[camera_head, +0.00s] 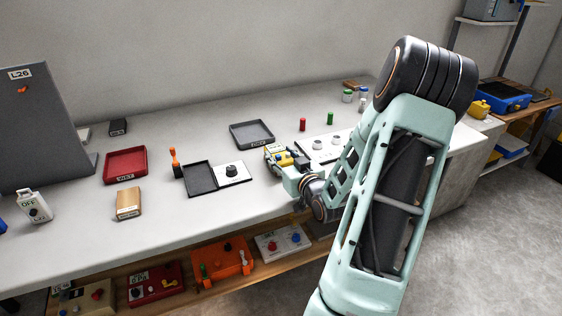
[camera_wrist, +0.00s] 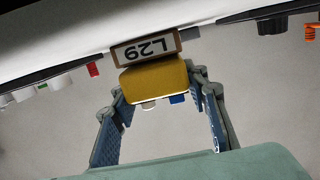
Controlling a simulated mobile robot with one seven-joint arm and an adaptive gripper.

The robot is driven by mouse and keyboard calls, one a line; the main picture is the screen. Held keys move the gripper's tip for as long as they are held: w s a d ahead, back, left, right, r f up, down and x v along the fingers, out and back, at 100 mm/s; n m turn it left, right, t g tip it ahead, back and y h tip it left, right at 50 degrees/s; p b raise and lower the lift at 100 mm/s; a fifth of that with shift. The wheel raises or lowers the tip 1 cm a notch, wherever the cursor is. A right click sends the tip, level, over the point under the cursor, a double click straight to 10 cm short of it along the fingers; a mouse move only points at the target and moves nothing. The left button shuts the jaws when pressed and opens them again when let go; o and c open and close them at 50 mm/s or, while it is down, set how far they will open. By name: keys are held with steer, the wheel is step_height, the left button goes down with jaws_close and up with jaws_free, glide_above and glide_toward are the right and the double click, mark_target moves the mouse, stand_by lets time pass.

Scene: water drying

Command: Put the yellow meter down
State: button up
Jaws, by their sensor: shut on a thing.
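The yellow meter (camera_head: 274,155) is at my gripper (camera_head: 292,167), over the right part of the white table near its front edge. In the wrist view the meter's yellow body (camera_wrist: 155,81) sits between the two fingers of my gripper (camera_wrist: 162,88), which is shut on it. A small white and a blue part show at its lower side. I cannot tell whether the meter touches the table. My arm hides part of the table right of it.
Left of the meter are a white panel with a black knob (camera_head: 236,173), a dark flat tray (camera_head: 199,179) and an orange-handled tool (camera_head: 175,162). A grey tray (camera_head: 251,134) lies behind. A red tray (camera_head: 125,165) is farther left. Bare table (camera_head: 205,215) shows along the front.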

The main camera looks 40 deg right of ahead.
steer(key=shift+f, duration=0.15)
steer(key=o, duration=1.5)
